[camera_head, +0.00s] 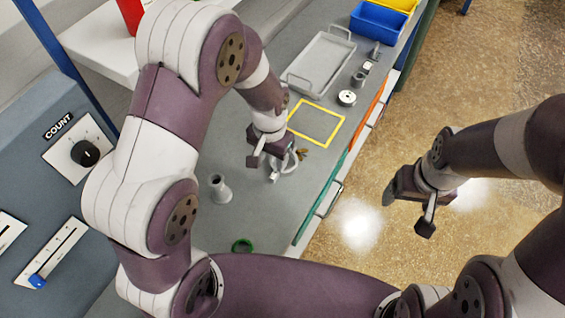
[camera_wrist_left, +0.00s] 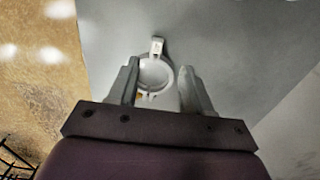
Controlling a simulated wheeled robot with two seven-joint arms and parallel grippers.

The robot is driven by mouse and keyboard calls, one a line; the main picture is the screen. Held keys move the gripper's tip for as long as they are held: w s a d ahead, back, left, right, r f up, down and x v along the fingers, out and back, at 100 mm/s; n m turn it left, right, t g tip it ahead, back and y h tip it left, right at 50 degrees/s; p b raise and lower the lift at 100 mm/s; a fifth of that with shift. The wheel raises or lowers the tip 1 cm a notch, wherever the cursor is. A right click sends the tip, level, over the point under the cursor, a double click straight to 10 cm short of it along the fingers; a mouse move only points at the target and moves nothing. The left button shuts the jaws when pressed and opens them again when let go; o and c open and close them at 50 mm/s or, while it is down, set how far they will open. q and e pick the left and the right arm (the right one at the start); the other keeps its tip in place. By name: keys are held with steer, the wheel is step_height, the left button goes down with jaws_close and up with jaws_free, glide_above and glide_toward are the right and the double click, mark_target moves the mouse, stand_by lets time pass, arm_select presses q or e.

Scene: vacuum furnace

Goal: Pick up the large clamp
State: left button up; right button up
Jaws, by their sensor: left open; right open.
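The large clamp (camera_wrist_left: 157,74) is a pale ring with a tab at its far end, lying on the grey bench. In the left wrist view it shows between the two fingers of my left gripper (camera_wrist_left: 158,80), which is open. In the head view the clamp (camera_head: 290,163) is partly hidden by my left gripper (camera_head: 270,152) just over it. Whether the fingers touch the clamp, I cannot tell. My right gripper (camera_head: 408,210) is open and empty, out over the floor to the right of the bench.
A grey metal tray (camera_head: 318,66), a yellow outlined square (camera_head: 316,122), several small metal parts and a blue bin (camera_head: 378,22) are further back on the bench. A grey flanged tube (camera_head: 220,188) and a green ring (camera_head: 242,245) stand nearer. A control panel (camera_head: 60,165) is left.

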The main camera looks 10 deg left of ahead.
mark_target(274, 174)
arm_select(q)
steer(key=f, duration=0.4)
steer(key=f+p, duration=0.1)
steer(key=f, duration=0.1)
steer(key=shift+s+d, duration=0.1)
steer(key=shift+d, duration=0.2)
jaws_close()
